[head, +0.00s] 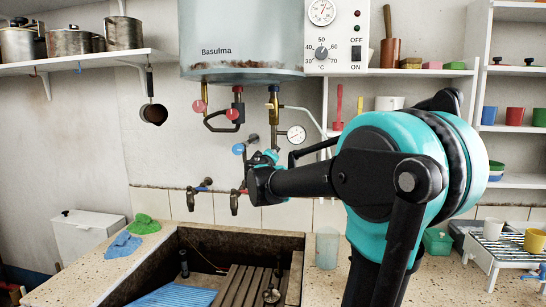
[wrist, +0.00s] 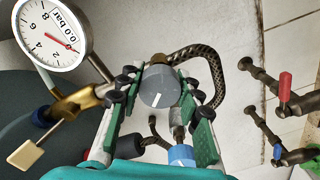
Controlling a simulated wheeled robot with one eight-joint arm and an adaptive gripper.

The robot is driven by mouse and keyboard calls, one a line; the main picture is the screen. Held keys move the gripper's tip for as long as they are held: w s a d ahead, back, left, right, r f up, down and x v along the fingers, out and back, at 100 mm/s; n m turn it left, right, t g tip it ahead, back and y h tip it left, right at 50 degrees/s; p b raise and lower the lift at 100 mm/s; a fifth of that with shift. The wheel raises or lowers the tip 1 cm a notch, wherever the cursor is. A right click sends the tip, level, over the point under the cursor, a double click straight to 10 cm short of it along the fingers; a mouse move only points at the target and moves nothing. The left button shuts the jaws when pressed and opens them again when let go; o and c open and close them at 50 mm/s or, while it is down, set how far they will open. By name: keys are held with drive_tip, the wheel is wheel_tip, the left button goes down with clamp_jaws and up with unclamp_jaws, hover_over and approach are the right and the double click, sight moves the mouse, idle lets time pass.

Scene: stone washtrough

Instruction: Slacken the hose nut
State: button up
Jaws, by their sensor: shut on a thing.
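The hose nut (wrist: 158,87) looks like a grey round cap with a white line on its face. It sits between the fingertips of my gripper (wrist: 157,86), which is shut on it, with black pads at both sides. A dark braided hose (wrist: 203,62) arches behind the nut and behind the right finger. In the head view my gripper (head: 262,163) is at the pipes under the boiler, and it hides the nut there.
A pressure gauge (wrist: 46,34) with a red needle is close on the left. A blue knob (wrist: 181,155) is just below the nut. Taps with red (wrist: 285,85) and blue (wrist: 278,152) handles are on the right. The stone trough (head: 285,240) lies below.

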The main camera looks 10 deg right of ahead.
drive_tip(key=n, duration=0.4)
drive_tip(key=shift+n, duration=0.3)
drive_tip(key=n, duration=0.4)
drive_tip(key=shift+n, duration=0.3)
drive_tip(key=n, duration=0.4)
drive_tip(key=shift+n, duration=2.5)
drive_tip(key=o, duration=1.2)
drive_tip(key=shift+c, duration=0.2)
drive_tip(key=v, duration=1.1)
drive_tip(key=shift+s, duration=0.45)
